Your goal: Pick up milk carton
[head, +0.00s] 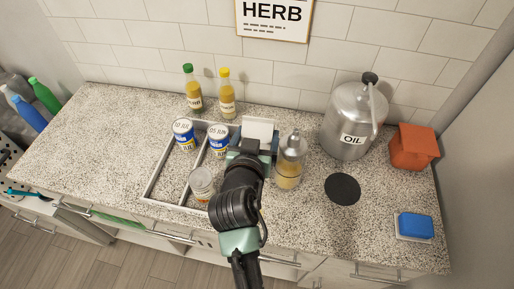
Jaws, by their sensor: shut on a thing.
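A white, boxy carton (260,127) shows at the back right of the divided tray, just beyond my gripper, and I take it for the milk carton. My gripper (256,144) is shut on it; the fingers and the lower part of the carton are largely hidden by my wrist. I cannot tell whether the carton's base touches the tray or is lifted.
The divided tray (153,182) holds two blue-and-white cans (184,133) (218,137) and a pale-lidded jar (202,182). A tall glass jar (290,162) stands close right. Two bottles (193,90) (226,95) and the oil can (346,125) stand behind. The left counter is clear.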

